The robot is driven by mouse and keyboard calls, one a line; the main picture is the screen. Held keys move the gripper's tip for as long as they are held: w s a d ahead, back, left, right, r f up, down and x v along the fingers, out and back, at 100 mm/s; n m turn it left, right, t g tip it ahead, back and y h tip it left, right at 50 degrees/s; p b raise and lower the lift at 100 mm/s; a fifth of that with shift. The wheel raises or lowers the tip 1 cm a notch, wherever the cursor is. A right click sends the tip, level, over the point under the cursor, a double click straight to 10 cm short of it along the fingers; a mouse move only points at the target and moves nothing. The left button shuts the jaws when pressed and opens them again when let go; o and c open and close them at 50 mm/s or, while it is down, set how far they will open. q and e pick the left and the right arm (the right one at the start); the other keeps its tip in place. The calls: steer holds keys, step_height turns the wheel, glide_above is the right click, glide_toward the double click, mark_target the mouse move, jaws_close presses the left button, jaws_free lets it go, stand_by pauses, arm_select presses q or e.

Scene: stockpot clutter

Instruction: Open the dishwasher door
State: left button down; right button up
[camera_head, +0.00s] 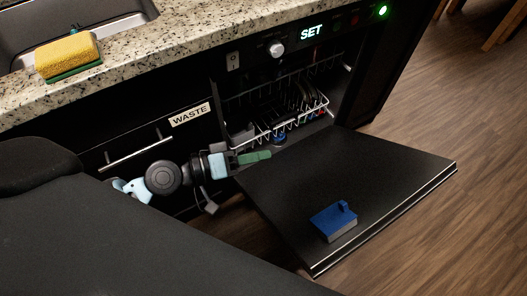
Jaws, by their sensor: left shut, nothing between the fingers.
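The dishwasher door (345,185) is folded down and lies roughly flat, low over the floor. Behind it the dishwasher's inside shows, with a white wire rack (295,125) holding several dark items. My left gripper (262,156) is at the inner left edge of the door, near the opening, with its green-tipped fingers closed and nothing held. I cannot tell whether it touches the door. My right gripper is not in view.
A blue and grey box (334,221) lies on the door. A speckled counter (160,45) runs above, with a yellow and green sponge (68,57) beside the sink (75,22). The waste drawer (135,145) is shut at left.

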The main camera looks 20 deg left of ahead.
arm_select(q)
steer(key=w+d+f+p, duration=0.1)
steer(key=w+d+f, duration=0.2)
steer(key=d, duration=0.5)
steer(key=shift+w+d+f, duration=0.15)
steer(key=shift+d, duration=0.15)
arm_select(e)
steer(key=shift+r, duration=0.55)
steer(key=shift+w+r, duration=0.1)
